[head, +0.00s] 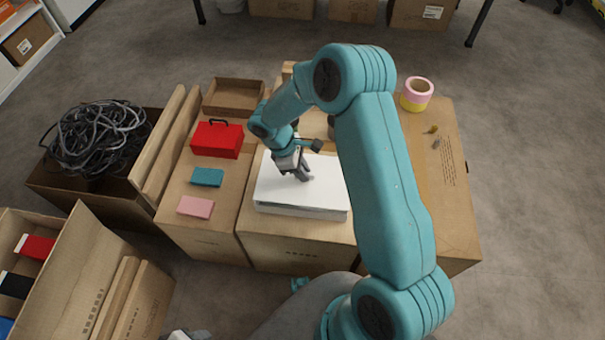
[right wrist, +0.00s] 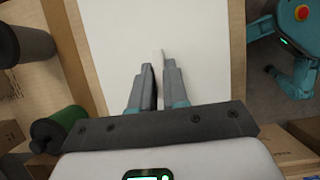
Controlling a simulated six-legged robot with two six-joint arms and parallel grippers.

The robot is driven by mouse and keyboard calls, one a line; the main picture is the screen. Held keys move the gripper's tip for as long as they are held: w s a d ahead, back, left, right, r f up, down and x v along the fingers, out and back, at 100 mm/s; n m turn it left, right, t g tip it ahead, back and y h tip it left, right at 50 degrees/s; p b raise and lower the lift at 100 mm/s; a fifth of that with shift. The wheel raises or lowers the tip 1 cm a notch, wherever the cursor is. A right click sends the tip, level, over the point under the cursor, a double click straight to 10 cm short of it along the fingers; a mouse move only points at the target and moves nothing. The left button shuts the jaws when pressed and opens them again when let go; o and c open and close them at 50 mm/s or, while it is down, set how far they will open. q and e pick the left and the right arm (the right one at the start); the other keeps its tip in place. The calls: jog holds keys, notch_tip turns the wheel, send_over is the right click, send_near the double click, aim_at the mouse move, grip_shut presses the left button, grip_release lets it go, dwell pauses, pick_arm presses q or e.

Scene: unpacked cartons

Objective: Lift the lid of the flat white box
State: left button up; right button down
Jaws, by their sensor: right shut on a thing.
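The flat white box (head: 268,195) lies on a closed carton in the middle of the head view. Its white lid also fills the middle of the right wrist view (right wrist: 205,60). My right gripper (head: 306,177) comes down over the lid's top. In the right wrist view its fingers (right wrist: 158,66) are close together on a small white tab (right wrist: 157,54) on the lid. The lid looks flat and level; I cannot tell whether there is a gap under it. My upper arm hides the box's right end. My left gripper is not in view.
Left of the box are a red toolbox (head: 217,138), a teal block (head: 207,177), a pink block (head: 196,206) and an open tray (head: 234,96). Tape rolls (head: 417,93) stand at the back right. A cable-filled carton (head: 62,190) stands left. A green-ended roll (right wrist: 62,124) lies beside the box.

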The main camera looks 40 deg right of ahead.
notch_tip(320, 180, up, 18)
jog(key=p, duration=0.3)
jog(key=shift+f, duration=0.15)
